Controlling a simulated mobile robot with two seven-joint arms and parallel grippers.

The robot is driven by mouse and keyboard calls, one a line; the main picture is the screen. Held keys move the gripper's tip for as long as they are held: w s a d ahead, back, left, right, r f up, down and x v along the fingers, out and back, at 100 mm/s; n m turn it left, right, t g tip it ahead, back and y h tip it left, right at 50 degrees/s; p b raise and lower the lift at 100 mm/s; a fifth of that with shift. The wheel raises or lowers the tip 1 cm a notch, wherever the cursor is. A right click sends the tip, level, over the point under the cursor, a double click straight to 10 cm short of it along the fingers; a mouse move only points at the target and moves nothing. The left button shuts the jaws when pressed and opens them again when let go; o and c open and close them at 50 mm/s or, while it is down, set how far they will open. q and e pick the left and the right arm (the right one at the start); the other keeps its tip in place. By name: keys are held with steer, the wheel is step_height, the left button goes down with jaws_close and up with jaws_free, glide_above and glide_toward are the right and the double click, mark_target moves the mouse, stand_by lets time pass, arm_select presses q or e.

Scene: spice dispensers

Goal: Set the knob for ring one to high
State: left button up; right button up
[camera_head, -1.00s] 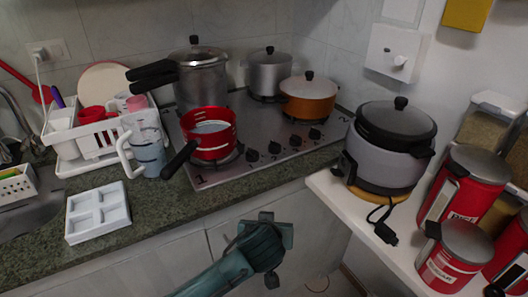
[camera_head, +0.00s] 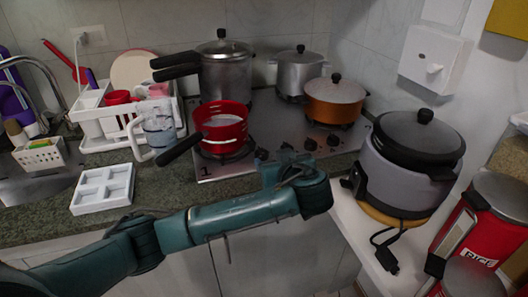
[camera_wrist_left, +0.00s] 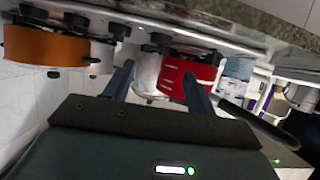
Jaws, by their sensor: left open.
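The steel cooktop (camera_head: 215,177) has a row of black knobs (camera_head: 310,144) along its front right part. A "1" is printed at its front left corner, near the ring under the red pot (camera_head: 222,128). I cannot tell which knob belongs to ring one, nor read the settings. My left gripper (camera_head: 288,162) is at the cooktop's front edge and partly covers the knobs. In the left wrist view, which is upside down, its two fingers (camera_wrist_left: 158,85) are apart with nothing held between them. Dark knobs (camera_wrist_left: 160,42) show beyond them. My right gripper is not in view.
An orange pot (camera_head: 334,99), a steel pot (camera_head: 299,74) and a pressure cooker (camera_head: 225,72) stand on the cooktop. A rice cooker (camera_head: 401,176) stands on the right shelf. A white divided tray (camera_head: 103,188) lies on the counter at left. The red pot's handle sticks out front left.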

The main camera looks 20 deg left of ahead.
mark_target(263, 152)
arm_select(q)
steer(key=x, duration=0.9)
steer(key=shift+w+a+f, duration=0.1)
steer(key=shift+w, duration=0.05)
steer(key=shift+w+a+f+p, duration=0.2)
steer(key=shift+w+p, duration=0.1)
steer(key=shift+w, duration=0.05)
